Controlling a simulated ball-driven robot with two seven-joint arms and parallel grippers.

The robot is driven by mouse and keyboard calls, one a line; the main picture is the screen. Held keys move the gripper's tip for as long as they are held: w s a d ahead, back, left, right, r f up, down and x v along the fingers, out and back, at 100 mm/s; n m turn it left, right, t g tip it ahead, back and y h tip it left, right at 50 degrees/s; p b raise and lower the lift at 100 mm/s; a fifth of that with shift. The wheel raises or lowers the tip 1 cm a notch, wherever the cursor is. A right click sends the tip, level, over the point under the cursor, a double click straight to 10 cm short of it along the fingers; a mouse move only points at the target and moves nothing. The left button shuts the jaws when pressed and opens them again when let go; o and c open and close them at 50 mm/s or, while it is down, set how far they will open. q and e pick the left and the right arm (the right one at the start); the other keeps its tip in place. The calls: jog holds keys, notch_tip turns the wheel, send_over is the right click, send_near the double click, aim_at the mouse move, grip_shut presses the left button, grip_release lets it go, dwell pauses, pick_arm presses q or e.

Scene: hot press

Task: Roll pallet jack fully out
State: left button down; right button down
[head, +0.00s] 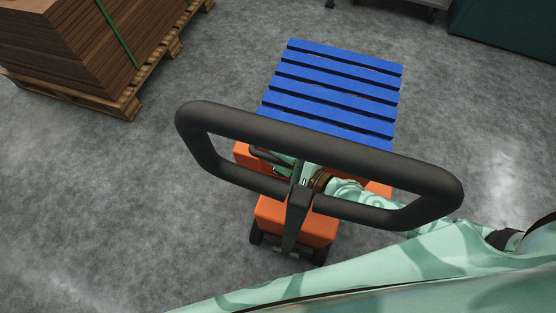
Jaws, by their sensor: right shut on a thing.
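The pallet jack has a big black loop handle (420,172) that fills the middle of the head view, with its orange body (297,221) and wheels below. A blue slatted pallet (334,92) lies just beyond the body, in line with the jack; the forks are hidden. My right arm reaches in from the right beneath the loop. My right gripper (283,167) is at the handle's stem, shut on the pallet jack handle; the loop and stem partly hide its fingers, so the exact contact is unclear. My left gripper is not in view.
A wooden pallet (127,104) with a strapped stack of brown sheets (75,40) stands at the upper left. A dark green block (510,28) is at the upper right. Bare grey concrete floor (110,200) lies open left of the jack and right of the blue pallet.

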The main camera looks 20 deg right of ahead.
jog(key=shift+s+a+f, duration=0.15)
jog(key=shift+s+f, duration=0.05)
jog(key=shift+s, duration=0.15)
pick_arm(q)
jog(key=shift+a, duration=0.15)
pick_arm(e)
jog(key=shift+s+a, duration=0.15)
jog(key=shift+s, duration=0.05)
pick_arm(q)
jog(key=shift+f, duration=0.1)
pick_arm(e)
jog(key=c, duration=1.3)
grip_release()
pick_arm(q)
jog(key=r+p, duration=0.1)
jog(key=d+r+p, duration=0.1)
jog(key=p, duration=0.1)
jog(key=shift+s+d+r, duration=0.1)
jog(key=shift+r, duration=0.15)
pick_arm(e)
jog(key=v, duration=1.6)
jog(key=shift+s+r, duration=0.1)
jog(key=shift+s, duration=0.05)
